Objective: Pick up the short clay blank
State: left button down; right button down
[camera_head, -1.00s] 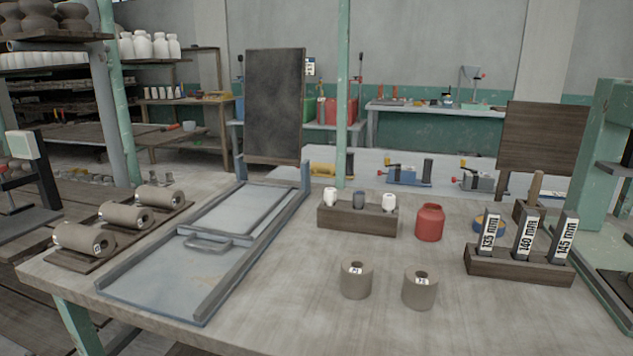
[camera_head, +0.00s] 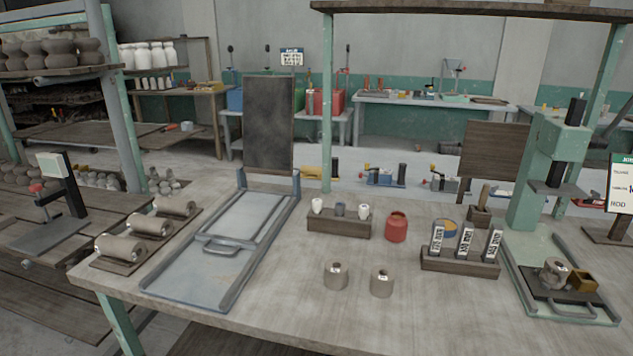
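Two short, grey-brown clay blanks, a left one (camera_head: 336,279) and a right one (camera_head: 381,284), stand upright near the front of the table. Each has a hole in its top and a small white label; I cannot read the labels or tell clearly which is shorter. Several longer clay cylinders (camera_head: 122,249) lie on their sides on wooden boards at the table's left. Another hollow clay piece (camera_head: 555,268) sits on a dark plate at the right. Neither of my grippers is in view.
A grey framed tray (camera_head: 205,280) with a handle lies left of the blanks. Behind them are a wooden block with small cups (camera_head: 338,224), a red jar (camera_head: 396,228) and a rack of labelled gauges (camera_head: 460,262). A green press (camera_head: 548,170) stands right. The table front is clear.

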aim_at(555, 272)
jog(key=z, duration=1.45)
jog(key=l+u, duration=0.1)
jog(key=l, duration=0.4)
jog(key=i, duration=0.05)
